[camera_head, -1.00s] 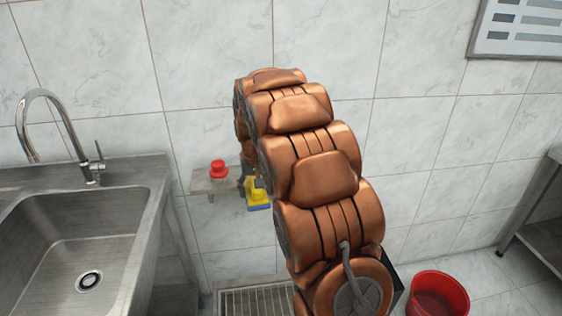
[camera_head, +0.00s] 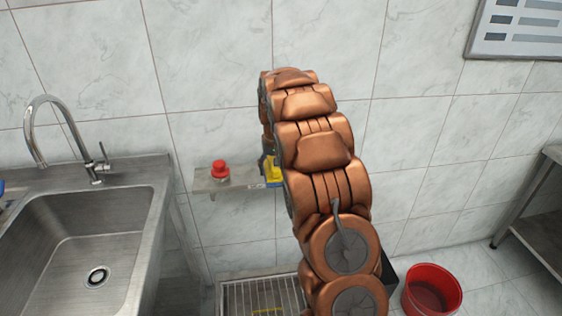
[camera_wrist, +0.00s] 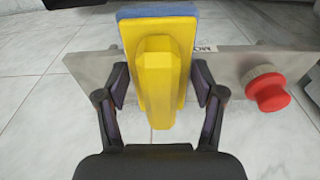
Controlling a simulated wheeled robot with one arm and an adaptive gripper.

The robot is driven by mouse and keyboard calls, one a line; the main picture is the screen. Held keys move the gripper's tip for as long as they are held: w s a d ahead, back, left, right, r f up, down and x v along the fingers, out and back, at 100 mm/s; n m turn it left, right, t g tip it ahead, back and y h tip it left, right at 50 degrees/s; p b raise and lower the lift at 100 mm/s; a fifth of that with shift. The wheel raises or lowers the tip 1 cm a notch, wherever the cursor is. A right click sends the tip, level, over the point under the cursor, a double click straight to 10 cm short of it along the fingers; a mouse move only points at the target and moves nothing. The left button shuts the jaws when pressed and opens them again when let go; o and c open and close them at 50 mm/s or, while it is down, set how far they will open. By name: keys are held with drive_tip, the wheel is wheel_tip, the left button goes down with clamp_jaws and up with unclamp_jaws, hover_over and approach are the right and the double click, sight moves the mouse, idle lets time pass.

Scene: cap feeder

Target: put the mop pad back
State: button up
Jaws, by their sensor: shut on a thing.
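The mop pad (camera_wrist: 156,75) is a yellow block with a raised yellow grip and a blue layer at its far edge. My gripper (camera_wrist: 160,88) has its two dark fingers shut on the sides of the yellow grip. In the head view the mop pad (camera_head: 272,169) shows at the right end of the visible wall shelf (camera_head: 238,179), partly behind my arm. The shelf (camera_wrist: 232,68) spreads to both sides of the pad in the wrist view. I cannot tell whether the pad touches it. A partly covered label (camera_wrist: 205,48) is beside the pad.
A red knob-like piece (camera_head: 220,169) stands on the shelf, left of the pad; it also shows in the wrist view (camera_wrist: 267,90). A steel sink (camera_head: 85,235) is left, a floor grate (camera_head: 262,295) below, a red bucket (camera_head: 432,290) right. Tiled wall stands behind.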

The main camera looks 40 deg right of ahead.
drive_tip(key=shift+w+d+f+p, duration=0.2)
drive_tip(key=shift+w+d+p, duration=0.45)
drive_tip(key=shift+w+d, duration=0.85)
drive_tip(key=shift+w+d+f+p, duration=0.2)
drive_tip(key=shift+w+d+p, duration=0.4)
drive_tip(key=shift+w+d, duration=0.85)
drive_tip(key=shift+s+d, duration=0.1)
drive_tip(key=shift+d, duration=0.05)
drive_tip(key=shift+f+p, duration=0.9)
drive_tip(key=shift+f, duration=0.9)
drive_tip(key=shift+f, duration=0.1)
drive_tip(key=o, duration=1.5)
drive_tip(key=shift+o, duration=0.2)
drive_tip(key=r+b, duration=0.1)
drive_tip(key=r, duration=0.3)
drive_tip(key=s+r+b, duration=0.1)
drive_tip(key=r, duration=0.3)
drive_tip(key=r+b, duration=0.1)
drive_tip(key=r, duration=0.3)
drive_tip(key=shift+s+a+r, duration=0.1)
drive_tip(key=shift+s+a, duration=0.1)
drive_tip(key=shift+a, duration=0.1)
